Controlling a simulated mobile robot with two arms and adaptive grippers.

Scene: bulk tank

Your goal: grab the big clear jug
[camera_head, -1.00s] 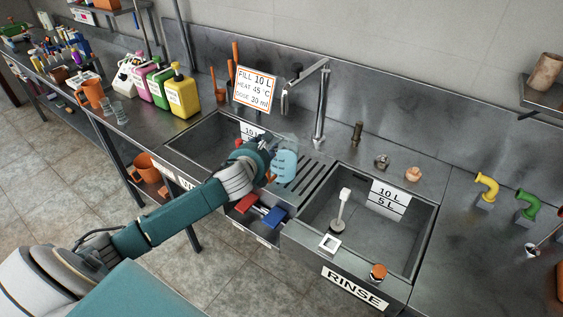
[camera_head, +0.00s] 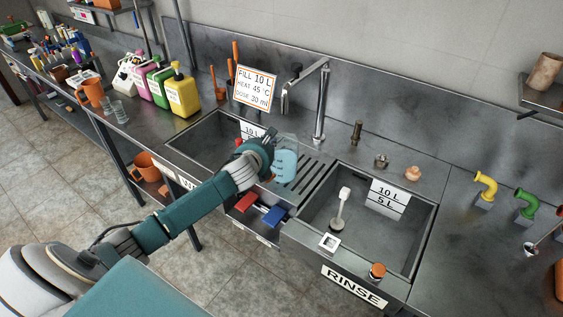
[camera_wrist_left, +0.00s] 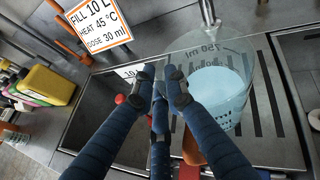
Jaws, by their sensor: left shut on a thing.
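The big clear jug (camera_head: 285,166) stands upright on the ribbed drainboard between the two sinks, with pale blue liquid in it. In the left wrist view the jug (camera_wrist_left: 217,90) is large, with a "750 ml" mark near its rim. My left gripper (camera_head: 268,146) is at the jug's left side. In the wrist view its dark fingers (camera_wrist_left: 166,92) are drawn together against that side, shut on the jug, seemingly at its handle. The clear handle is hard to make out between the fingers. My right gripper is not in view.
The left sink (camera_head: 205,135) and the rinse sink (camera_head: 415,235) flank the drainboard (camera_head: 312,177). A tall faucet (camera_head: 321,105) and a sign (camera_head: 254,88) stand behind. Yellow, green and pink canisters stand left. A brush (camera_head: 341,210) stands in the rinse sink.

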